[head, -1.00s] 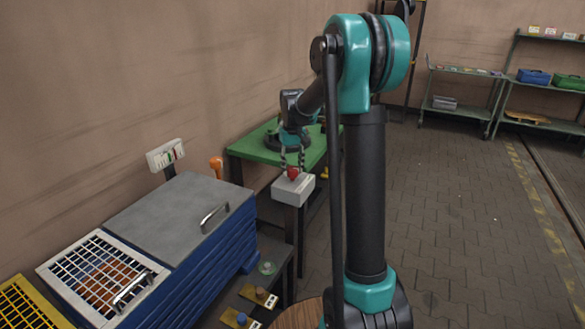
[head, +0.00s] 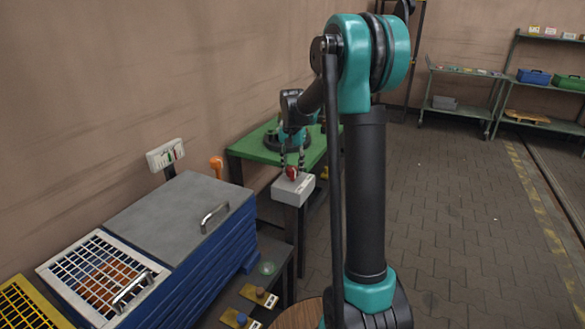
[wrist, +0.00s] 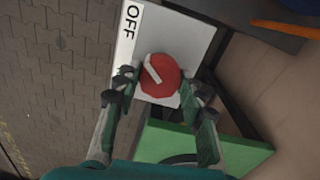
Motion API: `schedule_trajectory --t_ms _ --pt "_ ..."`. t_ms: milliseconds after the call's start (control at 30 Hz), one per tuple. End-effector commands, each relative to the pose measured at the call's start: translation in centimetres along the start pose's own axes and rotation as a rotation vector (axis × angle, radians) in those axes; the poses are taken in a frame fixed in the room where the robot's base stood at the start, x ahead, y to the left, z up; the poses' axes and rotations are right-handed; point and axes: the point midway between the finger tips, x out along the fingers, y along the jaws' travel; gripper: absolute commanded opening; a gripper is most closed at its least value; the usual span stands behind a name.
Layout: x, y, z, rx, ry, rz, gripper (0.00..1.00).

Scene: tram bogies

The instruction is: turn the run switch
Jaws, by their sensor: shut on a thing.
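The run switch is a red round knob (wrist: 160,76) with a white pointer bar, on a light grey box (head: 293,188) that stands on a dark post. In the wrist view an "OFF" label (wrist: 127,38) lies along the left side of the box top, and the pointer bar lies slantwise on the knob. In the head view the red knob (head: 291,173) sits between my fingers. My gripper (wrist: 160,88) is shut on the knob, with one finger on either side of it.
A green table (head: 250,146) stands behind the box. A blue cabinet with a grey lid (head: 165,215) and a white grid cover (head: 70,262) are at the left. An orange handle (head: 217,163) stands by the wall. Open paved floor lies at the right.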

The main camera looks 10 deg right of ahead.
Motion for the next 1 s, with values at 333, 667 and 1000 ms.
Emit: schedule_trajectory --t_ms 333,667,1000 --pt "-0.03 -0.02 -0.06 0.024 0.001 -0.001 0.11" --pt "-0.03 -0.01 -0.05 0.023 0.001 0.0 0.56" --pt "-0.1 0.0 -0.02 0.023 0.0 0.0 0.61"
